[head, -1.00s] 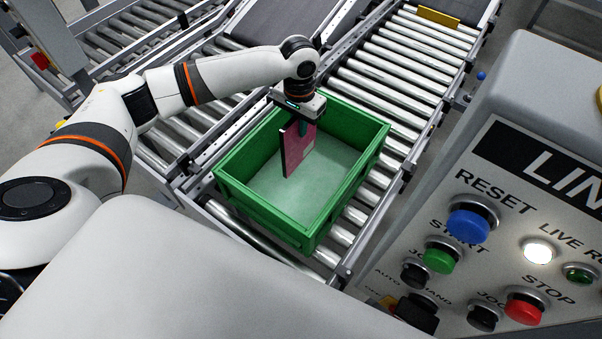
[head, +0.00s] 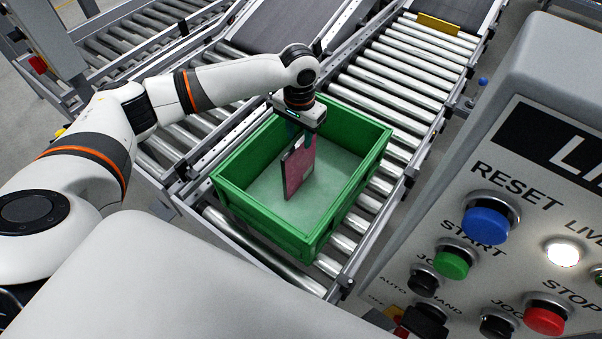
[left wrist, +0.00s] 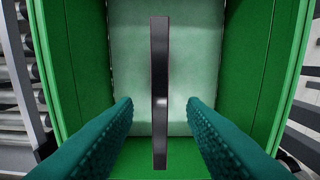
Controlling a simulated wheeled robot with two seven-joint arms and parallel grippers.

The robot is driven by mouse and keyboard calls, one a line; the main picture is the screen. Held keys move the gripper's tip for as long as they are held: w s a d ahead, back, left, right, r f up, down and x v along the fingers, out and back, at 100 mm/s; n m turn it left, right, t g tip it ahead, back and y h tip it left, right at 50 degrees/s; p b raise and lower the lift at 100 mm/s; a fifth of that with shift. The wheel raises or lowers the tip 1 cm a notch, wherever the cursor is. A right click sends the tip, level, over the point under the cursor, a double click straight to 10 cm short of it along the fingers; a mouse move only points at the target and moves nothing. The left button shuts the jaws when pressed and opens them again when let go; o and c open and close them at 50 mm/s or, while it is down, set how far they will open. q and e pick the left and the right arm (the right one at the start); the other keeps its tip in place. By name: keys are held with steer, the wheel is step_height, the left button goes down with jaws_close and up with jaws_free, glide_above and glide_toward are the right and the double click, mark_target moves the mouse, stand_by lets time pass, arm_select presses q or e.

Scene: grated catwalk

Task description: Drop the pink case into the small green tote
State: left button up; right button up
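The pink case (head: 299,168) is upright inside the green tote (head: 258,217), its lower edge near the pale tote floor; I cannot tell whether it touches. My left gripper (head: 300,136) is above the tote, pointing down, with its teal fingers at the case's top. In the left wrist view the case (left wrist: 160,85) shows edge-on as a thin dark strip between the two spread fingers (left wrist: 160,104), with a clear gap on each side. The tote's green walls (left wrist: 268,70) surround it there. My right gripper is in neither view.
The tote stands on a roller conveyor (head: 390,85). A grey control panel (head: 540,170) with coloured buttons fills the right side. A dark belt (head: 285,22) and more rollers lie behind. The tote floor around the case is clear.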

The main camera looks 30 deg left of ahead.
arm_select(q)
step_height(320, 180, up, 12)
steer(key=b, duration=0.2)
steer(key=shift+b, duration=0.35)
steer(key=shift+f, duration=0.15)
